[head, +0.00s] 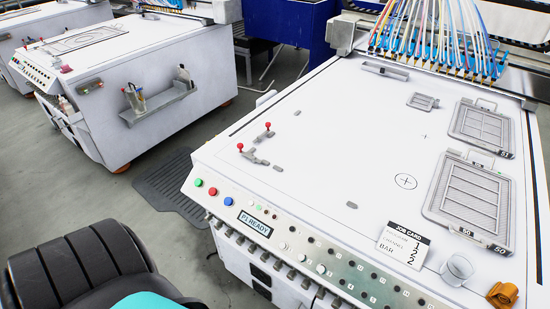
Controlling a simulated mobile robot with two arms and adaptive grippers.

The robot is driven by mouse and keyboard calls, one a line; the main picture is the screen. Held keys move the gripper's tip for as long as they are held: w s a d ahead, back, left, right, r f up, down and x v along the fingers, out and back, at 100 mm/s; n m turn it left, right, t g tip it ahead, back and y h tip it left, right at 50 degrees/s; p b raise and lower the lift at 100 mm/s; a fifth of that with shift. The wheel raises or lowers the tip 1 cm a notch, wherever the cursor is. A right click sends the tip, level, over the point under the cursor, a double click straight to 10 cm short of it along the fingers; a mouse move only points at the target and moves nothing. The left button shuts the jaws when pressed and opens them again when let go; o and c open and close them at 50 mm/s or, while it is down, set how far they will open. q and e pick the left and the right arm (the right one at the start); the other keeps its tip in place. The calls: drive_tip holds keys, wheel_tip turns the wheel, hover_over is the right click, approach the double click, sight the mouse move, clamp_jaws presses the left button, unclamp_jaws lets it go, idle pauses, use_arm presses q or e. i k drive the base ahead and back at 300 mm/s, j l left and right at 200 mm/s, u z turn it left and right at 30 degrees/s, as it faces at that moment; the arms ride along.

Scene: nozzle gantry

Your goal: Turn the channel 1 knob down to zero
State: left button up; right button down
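The white machine's front control panel (300,242) runs along the near edge of its table. A row of small silver knobs (264,257) sits below the panel along the front edge. Small round controls (321,269) and holes line the panel to the right of the display (254,223), which seems to read "P1 READY". Labels are too small to read, so I cannot tell which knob is channel 1 or how it is set. Neither of my grippers is in view.
Green, red and blue buttons (213,191) sit left of the display. A job card (403,243), a clear cup (457,268), an orange cloth (502,296) and framed grey plates (467,195) lie on the table. A dark mat (172,186) lies on the floor.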

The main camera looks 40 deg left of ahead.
sight(208, 219)
drive_tip(key=i+j+u, duration=0.1)
drive_tip(key=u, duration=1.9)
drive_tip(key=j, duration=0.6)
drive_tip(key=i+z, duration=0.05)
